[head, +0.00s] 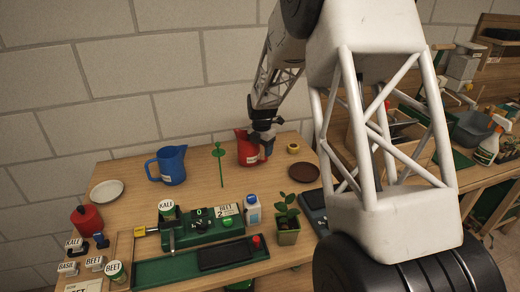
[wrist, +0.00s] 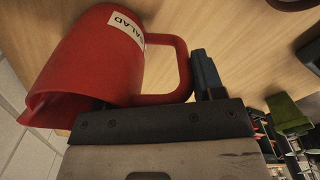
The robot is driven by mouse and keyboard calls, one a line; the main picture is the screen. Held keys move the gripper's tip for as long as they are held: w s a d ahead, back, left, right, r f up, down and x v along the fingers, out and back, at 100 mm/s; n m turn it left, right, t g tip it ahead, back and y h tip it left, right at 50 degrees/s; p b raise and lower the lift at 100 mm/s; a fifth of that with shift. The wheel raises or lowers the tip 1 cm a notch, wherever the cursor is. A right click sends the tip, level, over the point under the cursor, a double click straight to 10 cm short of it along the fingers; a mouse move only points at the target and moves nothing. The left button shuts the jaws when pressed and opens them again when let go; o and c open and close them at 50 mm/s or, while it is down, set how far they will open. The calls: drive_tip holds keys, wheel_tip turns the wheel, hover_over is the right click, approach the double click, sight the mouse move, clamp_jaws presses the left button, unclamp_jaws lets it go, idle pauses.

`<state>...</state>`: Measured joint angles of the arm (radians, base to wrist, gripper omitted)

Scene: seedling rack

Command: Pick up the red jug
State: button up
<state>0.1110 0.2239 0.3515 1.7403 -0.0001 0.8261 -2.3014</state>
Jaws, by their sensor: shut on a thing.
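The red jug (head: 246,150) is at the back of the wooden table in the head view, under my gripper (head: 264,130). In the wrist view the red jug (wrist: 98,62) fills the upper left, with a white label reading "SALAD" and its handle toward the right. My gripper (wrist: 160,108) is shut on the jug at its handle side. One dark finger shows just outside the handle; the other is mostly hidden by the jug. I cannot tell whether the jug's base touches the table.
A blue jug (head: 172,165) stands to the left, with a green stake (head: 220,165) between the jugs. A dark red saucer (head: 303,172) and a small yellow pot (head: 293,149) are to the right. A potted plant (head: 288,225) and a white bottle (head: 253,210) stand in front.

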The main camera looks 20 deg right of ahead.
drive_tip(key=shift+r, duration=0.2)
drive_tip(key=shift+r, duration=1.55)
drive_tip(key=s+a+r, duration=0.1)
drive_tip(key=s, duration=1.4)
drive_tip(key=shift+s+a+r, duration=0.2)
drive_tip(key=shift+s+a, duration=0.1)
drive_tip(key=shift+a, duration=0.05)
drive_tip(key=shift+s, duration=0.15)
